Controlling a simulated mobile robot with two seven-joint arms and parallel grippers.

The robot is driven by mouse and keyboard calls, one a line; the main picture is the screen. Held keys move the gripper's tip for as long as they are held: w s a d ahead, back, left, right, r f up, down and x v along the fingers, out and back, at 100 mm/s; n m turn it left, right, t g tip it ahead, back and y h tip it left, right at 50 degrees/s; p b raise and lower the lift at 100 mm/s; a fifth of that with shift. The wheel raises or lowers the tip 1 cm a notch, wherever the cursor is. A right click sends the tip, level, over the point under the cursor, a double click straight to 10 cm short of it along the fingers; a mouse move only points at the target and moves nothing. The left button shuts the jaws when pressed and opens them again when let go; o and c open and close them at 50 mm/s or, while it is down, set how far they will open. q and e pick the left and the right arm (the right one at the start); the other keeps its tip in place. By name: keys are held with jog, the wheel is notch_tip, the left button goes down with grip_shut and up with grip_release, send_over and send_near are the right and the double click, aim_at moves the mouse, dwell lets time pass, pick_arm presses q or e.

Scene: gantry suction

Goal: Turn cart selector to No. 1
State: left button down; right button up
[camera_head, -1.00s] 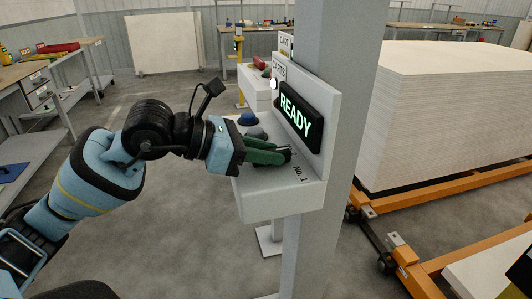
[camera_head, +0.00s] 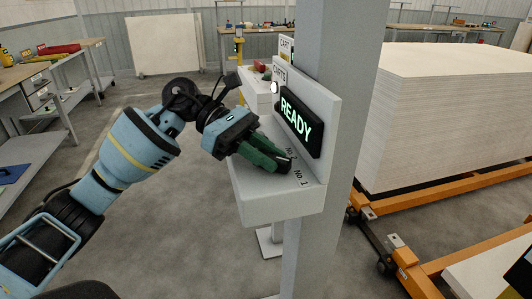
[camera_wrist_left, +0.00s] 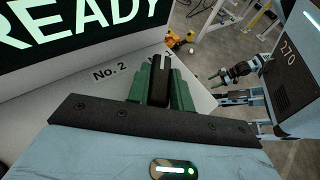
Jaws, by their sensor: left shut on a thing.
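My left gripper (camera_head: 270,160) is at the white control panel (camera_head: 270,207), its green fingers shut on the dark selector knob (camera_head: 285,157). In the left wrist view the black selector knob (camera_wrist_left: 160,87), with a pale line on it, sits between the green fingers. The label No. 2 (camera_head: 291,155) lies beyond the fingers and the label No. 1 (camera_head: 301,179) is to the front right. The knob's base is hidden. My right gripper is not in view.
A black display (camera_head: 301,120) reading READY stands on the panel's back wall beside a grey post (camera_head: 340,100). A large white stack (camera_head: 445,110) on an orange cart (camera_head: 410,265) stands to the right. Open floor lies left of the panel.

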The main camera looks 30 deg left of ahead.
pick_arm(q)
jog(key=shift+m+g, duration=0.4)
jog(key=shift+g, duration=0.1)
jog(key=c, duration=1.2)
grip_release()
jog(key=shift+c, duration=0.2)
jog(key=v, duration=0.7)
jog(key=shift+a+r, duration=0.15)
jog(key=shift+a, duration=0.2)
